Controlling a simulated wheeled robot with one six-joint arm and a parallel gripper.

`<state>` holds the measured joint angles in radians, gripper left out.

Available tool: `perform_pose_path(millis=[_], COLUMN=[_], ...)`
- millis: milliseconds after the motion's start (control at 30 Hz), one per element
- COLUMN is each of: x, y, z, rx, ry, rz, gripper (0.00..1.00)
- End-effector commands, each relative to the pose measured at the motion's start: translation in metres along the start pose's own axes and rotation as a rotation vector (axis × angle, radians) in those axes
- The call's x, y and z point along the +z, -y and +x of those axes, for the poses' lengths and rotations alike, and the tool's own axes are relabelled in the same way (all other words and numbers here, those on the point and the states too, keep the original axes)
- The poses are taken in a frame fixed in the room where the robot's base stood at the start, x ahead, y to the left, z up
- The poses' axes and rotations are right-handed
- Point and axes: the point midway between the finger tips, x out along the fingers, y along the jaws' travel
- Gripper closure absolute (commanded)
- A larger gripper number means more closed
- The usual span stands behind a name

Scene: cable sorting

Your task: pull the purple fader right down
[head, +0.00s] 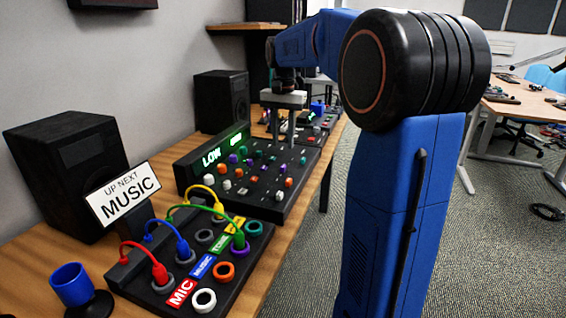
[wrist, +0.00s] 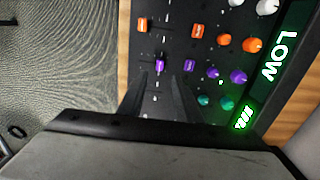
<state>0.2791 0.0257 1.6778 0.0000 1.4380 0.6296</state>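The mixing desk (head: 262,209) stands on the wooden table in the head view, with a lit green "LOW" display. It fills the upper right of the wrist view (wrist: 171,12). A small purple fader cap (wrist: 159,66) sits on the desk in the wrist view, with a similar purple cap (wrist: 189,65) to its right. My gripper (wrist: 161,78) is open, with its two dark fingers apart. The left purple cap shows just beyond and between the fingertips; I cannot tell the height gap. In the head view my gripper (head: 292,122) hangs over the desk's far part.
Orange caps (wrist: 198,31), purple knobs (wrist: 238,76) and teal knobs (wrist: 204,100) lie close by. A cable patch box (head: 150,295), a "MUSIC" sign (head: 124,195), a blue cup (head: 71,284) and speakers (head: 222,100) share the table.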

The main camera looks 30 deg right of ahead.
Motion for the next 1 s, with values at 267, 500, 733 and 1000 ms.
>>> perform_pose_path(millis=[267,500,733,1000], x=[0.000,0.000,0.000,0.000], y=[0.000,0.000,0.000,0.000], z=[0.049,0.077,0.086,0.086], rx=[0.001,0.001,0.000,0.000], ry=[0.002,0.001,0.000,0.000], rz=[0.000,0.000,0.000,0.000], gripper=[0.69,0.69,0.69,0.83])
